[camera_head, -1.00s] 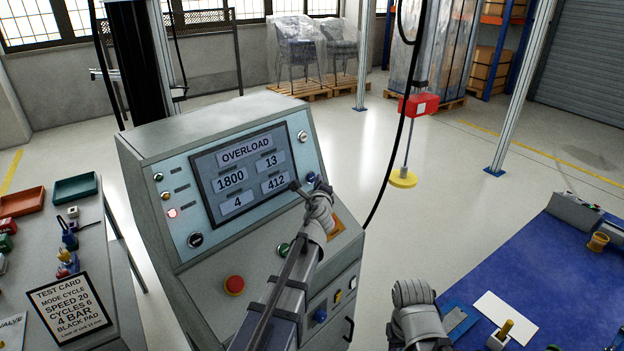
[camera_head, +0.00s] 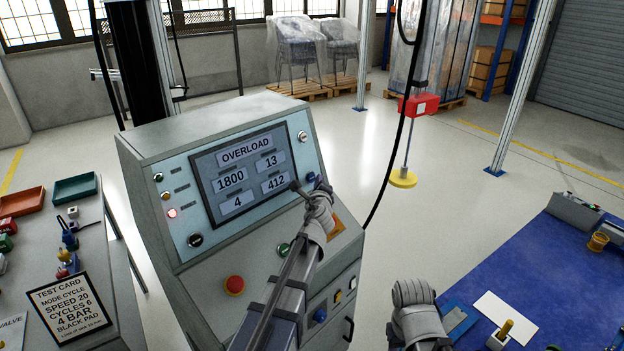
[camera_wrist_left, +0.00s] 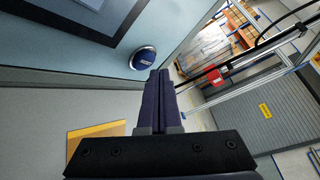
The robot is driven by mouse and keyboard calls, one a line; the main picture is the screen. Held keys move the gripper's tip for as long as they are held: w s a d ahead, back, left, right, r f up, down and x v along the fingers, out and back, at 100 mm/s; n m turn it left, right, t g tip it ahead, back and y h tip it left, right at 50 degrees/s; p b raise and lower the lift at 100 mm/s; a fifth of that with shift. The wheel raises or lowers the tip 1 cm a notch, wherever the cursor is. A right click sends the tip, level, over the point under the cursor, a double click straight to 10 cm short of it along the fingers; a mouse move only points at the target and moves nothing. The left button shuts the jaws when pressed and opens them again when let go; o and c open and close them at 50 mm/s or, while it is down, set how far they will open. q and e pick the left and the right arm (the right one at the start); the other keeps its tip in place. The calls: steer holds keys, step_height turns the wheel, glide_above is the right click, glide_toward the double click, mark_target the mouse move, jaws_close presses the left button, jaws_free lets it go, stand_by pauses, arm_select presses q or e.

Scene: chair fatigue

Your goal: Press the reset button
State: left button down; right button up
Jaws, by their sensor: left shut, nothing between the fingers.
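The control console (camera_head: 185,140) stands in front of me, its screen (camera_head: 243,172) reading OVERLOAD. A round blue button (camera_head: 310,178) sits at the screen's lower right. In the left wrist view the blue button (camera_wrist_left: 143,58) has a silver rim and a label too small to read; I take it as the reset button. My left gripper (camera_head: 295,186) is shut and empty, its tips close to the blue button. In the wrist view the shut fingers (camera_wrist_left: 158,76) end just right of and below it, apart from it in the picture. Contact cannot be told.
The console also has a red mushroom button (camera_head: 234,285), a green button (camera_head: 283,249), a black knob (camera_head: 195,240) and a lit red lamp (camera_head: 171,213). A black cable (camera_head: 397,150) hangs right of the console. A blue-topped table (camera_head: 540,270) stands at right.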

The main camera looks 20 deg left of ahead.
arm_select(q)
steer(key=shift+w+a+f, duration=0.1)
steer(key=shift+a, duration=0.1)
steer(key=shift+w+a, duration=0.1)
steer(key=shift+a, duration=0.1)
steer(key=shift+w+a+f, duration=0.1)
steer(key=shift+w+a, duration=0.05)
steer(key=shift+a, duration=0.15)
stand_by(0.9)
stand_by(0.3)
steer(key=shift+s+d+r, duration=0.2)
steer(key=shift+s+d, duration=0.15)
steer(key=shift+d, duration=0.35)
steer(key=shift+s+d+r+p, duration=0.2)
steer(key=shift+s+d, duration=0.15)
steer(key=shift+d, duration=0.4)
steer(key=shift+s+d+r+p, duration=0.2)
steer(key=shift+s+d, duration=0.2)
steer(key=shift+d, duration=0.3)
steer(key=shift+s+d+r+p, duration=0.2)
steer(key=shift+s+d, duration=0.15)
steer(key=shift+d, duration=0.4)
